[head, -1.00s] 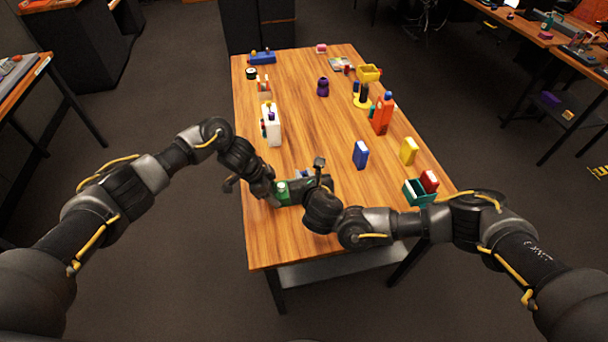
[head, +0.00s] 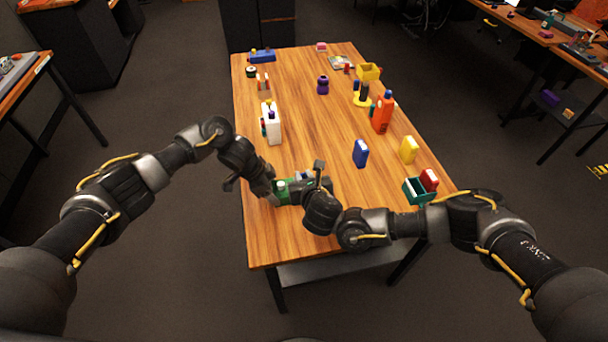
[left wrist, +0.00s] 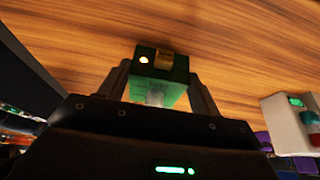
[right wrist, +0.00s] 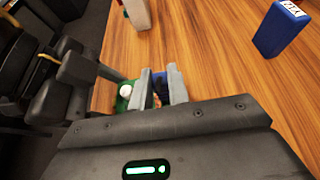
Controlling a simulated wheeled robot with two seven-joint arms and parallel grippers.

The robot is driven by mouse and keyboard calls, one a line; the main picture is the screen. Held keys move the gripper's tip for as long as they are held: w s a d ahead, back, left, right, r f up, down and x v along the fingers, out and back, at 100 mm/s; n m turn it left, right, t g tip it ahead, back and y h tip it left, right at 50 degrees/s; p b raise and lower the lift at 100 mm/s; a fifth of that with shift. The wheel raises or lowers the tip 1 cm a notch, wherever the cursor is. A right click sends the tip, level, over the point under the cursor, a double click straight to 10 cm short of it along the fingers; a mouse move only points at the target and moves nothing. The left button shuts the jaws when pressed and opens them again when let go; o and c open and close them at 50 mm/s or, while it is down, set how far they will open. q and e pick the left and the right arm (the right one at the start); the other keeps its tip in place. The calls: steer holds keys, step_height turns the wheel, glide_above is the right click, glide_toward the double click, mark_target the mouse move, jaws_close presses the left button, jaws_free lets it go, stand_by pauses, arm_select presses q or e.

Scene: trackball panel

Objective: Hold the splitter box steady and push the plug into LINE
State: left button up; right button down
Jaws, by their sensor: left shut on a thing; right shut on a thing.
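The green splitter box (head: 282,186) is near the front left of the table. My left gripper (left wrist: 160,84) is shut on it; in the left wrist view the box (left wrist: 172,92) sits between the fingers, with a small lit spot and a brass-coloured part on its face. My right gripper (right wrist: 160,88) is shut on a small dark piece, likely the plug (right wrist: 161,97), right beside the box (right wrist: 124,103) with its white knob. The fingers hide most of the plug. I cannot tell whether it touches or enters a socket, and no LINE label is legible.
A white box (head: 271,124) with coloured knobs stands just behind my left gripper. A blue box (head: 360,153), a yellow box (head: 408,150) and a teal bin (head: 417,191) stand to the right. The table middle is bare wood (head: 315,130).

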steer(key=shift+f, duration=1)
steer(key=c, duration=1.3)
jaws_free()
steer(key=shift+o, duration=0.2)
steer(key=v, duration=0.7)
steer(key=shift+s+r, duration=0.2)
steer(key=shift+s, duration=0.05)
arm_select(q)
steer(key=o, duration=1.1)
steer(key=shift+o, duration=0.2)
steer(key=shift+r, duration=0.1)
